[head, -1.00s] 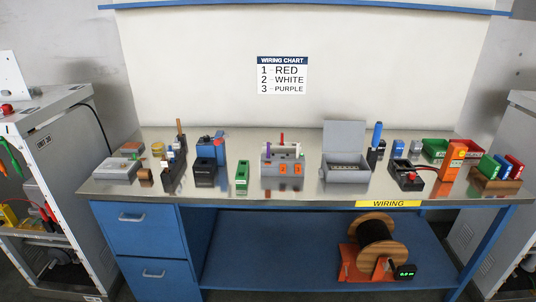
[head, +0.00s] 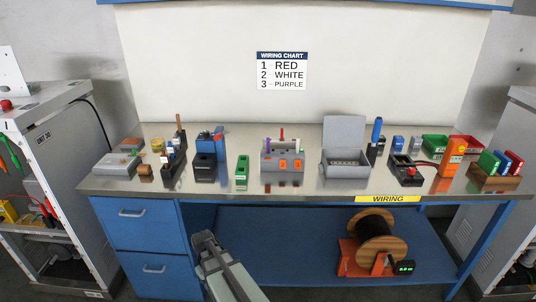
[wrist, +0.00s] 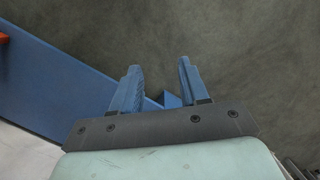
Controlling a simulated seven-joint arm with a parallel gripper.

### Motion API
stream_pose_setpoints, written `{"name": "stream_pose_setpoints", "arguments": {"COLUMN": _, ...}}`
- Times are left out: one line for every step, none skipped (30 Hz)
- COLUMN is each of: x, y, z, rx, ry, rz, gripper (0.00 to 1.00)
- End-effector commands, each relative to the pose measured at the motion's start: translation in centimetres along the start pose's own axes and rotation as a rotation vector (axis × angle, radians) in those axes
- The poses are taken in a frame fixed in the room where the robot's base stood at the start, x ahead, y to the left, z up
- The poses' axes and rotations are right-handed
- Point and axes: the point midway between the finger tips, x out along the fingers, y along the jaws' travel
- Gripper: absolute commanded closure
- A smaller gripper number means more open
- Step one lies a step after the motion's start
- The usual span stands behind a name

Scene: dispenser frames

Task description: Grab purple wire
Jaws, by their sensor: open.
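A grey dispenser block (head: 283,160) stands near the middle of the bench. Whether this piece is the purple wire is too small to tell. My gripper (wrist: 157,88) has two blue fingers spread apart with nothing between them. In the wrist view it hangs over bare floor beside a blue bench part. In the head view my arm shows at the bottom, below the bench front and left of the middle, well away from the dispenser.
A wiring chart (head: 282,70) on the back panel lists red, white, purple. A grey open-lidded box (head: 345,170) stands right of the dispenser, a green block (head: 242,173) left. A cable spool (head: 376,238) sits on the blue lower shelf (head: 290,250).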

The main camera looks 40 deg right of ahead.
Motion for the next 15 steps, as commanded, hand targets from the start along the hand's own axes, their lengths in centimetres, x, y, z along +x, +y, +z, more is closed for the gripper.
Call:
{"name": "stream_pose_setpoints", "arguments": {"x": -1.6, "y": 0.9, "z": -0.9, "rx": 0.005, "ry": 0.019, "rz": 0.002, "gripper": 0.56}}
{"name": "stream_pose_setpoints", "arguments": {"x": -2.4, "y": 1.3, "z": -1.2, "rx": 0.006, "ry": 0.028, "rz": 0.003, "gripper": 0.56}}
{"name": "stream_pose_setpoints", "arguments": {"x": -3.6, "y": 1.9, "z": -1.7, "rx": 0.007, "ry": 0.04, "rz": 0.005, "gripper": 0.56}}
{"name": "stream_pose_setpoints", "arguments": {"x": -4.5, "y": 2.3, "z": -2.0, "rx": 0.008, "ry": 0.049, "rz": 0.007, "gripper": 0.56}}
{"name": "stream_pose_setpoints", "arguments": {"x": -5.4, "y": 2.8, "z": -2.3, "rx": 0.009, "ry": 0.059, "rz": 0.009, "gripper": 0.56}}
{"name": "stream_pose_setpoints", "arguments": {"x": -6.5, "y": 3.4, "z": -2.6, "rx": 0.011, "ry": 0.071, "rz": 0.011, "gripper": 0.56}}
{"name": "stream_pose_setpoints", "arguments": {"x": -7.5, "y": 3.9, "z": -2.9, "rx": 0.013, "ry": 0.08, "rz": 0.013, "gripper": 0.56}}
{"name": "stream_pose_setpoints", "arguments": {"x": -8.3, "y": 4.3, "z": -3.1, "rx": 0.013, "ry": 0.089, "rz": 0.014, "gripper": 0.56}}
{"name": "stream_pose_setpoints", "arguments": {"x": -9.6, "y": 4.9, "z": -3.4, "rx": 0.015, "ry": 0.101, "rz": 0.017, "gripper": 0.56}}
{"name": "stream_pose_setpoints", "arguments": {"x": -10.5, "y": 5.4, "z": -3.6, "rx": 0.016, "ry": 0.111, "rz": 0.02, "gripper": 0.56}}
{"name": "stream_pose_setpoints", "arguments": {"x": -11.4, "y": 5.9, "z": -3.8, "rx": 0.018, "ry": 0.12, "rz": 0.022, "gripper": 0.56}}
{"name": "stream_pose_setpoints", "arguments": {"x": -12.7, "y": 6.5, "z": -4.0, "rx": 0.02, "ry": 0.132, "rz": 0.025, "gripper": 0.56}}
{"name": "stream_pose_setpoints", "arguments": {"x": -13.6, "y": 7.0, "z": -4.2, "rx": 0.021, "ry": 0.14, "rz": 0.027, "gripper": 0.56}}
{"name": "stream_pose_setpoints", "arguments": {"x": -14.5, "y": 7.5, "z": -4.3, "rx": 0.022, "ry": 0.149, "rz": 0.03, "gripper": 0.56}}
{"name": "stream_pose_setpoints", "arguments": {"x": -15.8, "y": 8.1, "z": -4.5, "rx": 0.024, "ry": 0.161, "rz": 0.034, "gripper": 0.56}}
